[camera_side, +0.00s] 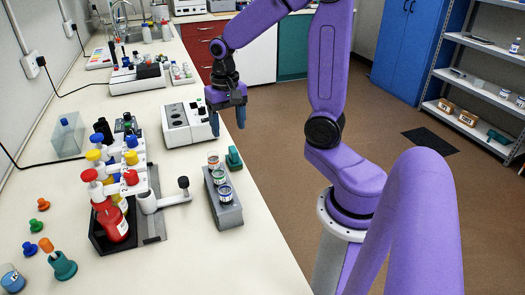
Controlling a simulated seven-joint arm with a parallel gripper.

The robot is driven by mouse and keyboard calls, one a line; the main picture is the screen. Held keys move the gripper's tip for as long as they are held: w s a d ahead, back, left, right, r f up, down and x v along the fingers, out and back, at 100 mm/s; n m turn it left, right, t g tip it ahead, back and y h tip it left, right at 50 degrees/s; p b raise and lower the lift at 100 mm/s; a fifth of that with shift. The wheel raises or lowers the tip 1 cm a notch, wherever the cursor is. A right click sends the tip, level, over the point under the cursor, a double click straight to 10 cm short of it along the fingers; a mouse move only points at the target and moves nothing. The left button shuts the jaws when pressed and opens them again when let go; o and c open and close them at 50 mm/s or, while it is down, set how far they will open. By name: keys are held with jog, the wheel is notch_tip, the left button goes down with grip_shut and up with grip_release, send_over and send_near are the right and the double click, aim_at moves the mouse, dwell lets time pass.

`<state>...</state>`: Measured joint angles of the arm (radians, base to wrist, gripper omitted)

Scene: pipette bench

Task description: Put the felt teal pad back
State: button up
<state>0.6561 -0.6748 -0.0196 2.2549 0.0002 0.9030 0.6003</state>
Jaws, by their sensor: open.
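A small teal piece (234,157) with a raised part stands on the bench near its right edge, just behind a grey block. It looks like the teal pad, but its felt surface is too small to make out. My gripper (228,122) points down, with its two blue fingers apart and nothing between them. In the picture it is above and behind the teal piece, clear of it, near the bench's right edge. The grey block (228,216) holds several small vials with coloured bands in a row.
A white instrument (187,122) stands left of my gripper. A rack with coloured-cap bottles (112,220) stands left of the grey block. The bench front (215,270) is clear.

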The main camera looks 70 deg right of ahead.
jog(key=s+a+n, duration=0.6)
jog(key=s+n, duration=0.3)
jog(key=s+a+n, duration=0.7)
jog(key=s+n, duration=0.3)
jog(key=shift+s+r, duration=0.15)
